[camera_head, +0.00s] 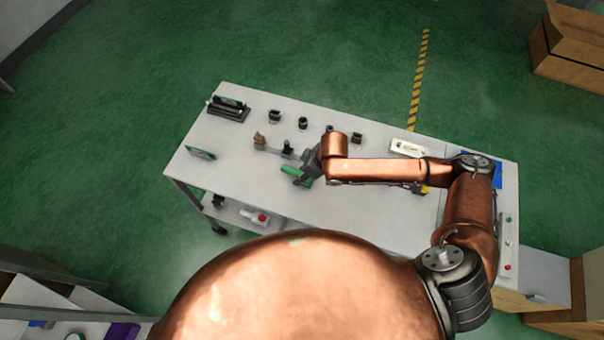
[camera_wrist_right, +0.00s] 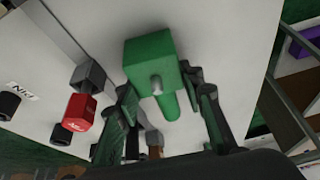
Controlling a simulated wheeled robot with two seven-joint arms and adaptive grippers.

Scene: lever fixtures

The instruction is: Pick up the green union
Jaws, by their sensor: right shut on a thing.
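The green union (camera_wrist_right: 150,55) shows large in the right wrist view as a green block with a round green stem and a small grey peg. It sits between the fingers of my right gripper (camera_wrist_right: 165,97), which is shut on it. In the head view the green union (camera_head: 296,174) is at my right gripper (camera_head: 309,168), over the middle of the white table (camera_head: 370,205). The gripper partly hides it there. I cannot tell whether it touches the table. My left gripper is in neither view.
Several small black holders (camera_head: 302,123) line the far side. A black rack (camera_head: 228,109) and a green plate (camera_head: 201,153) stand at left. A red block (camera_wrist_right: 80,111) shows in the wrist view.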

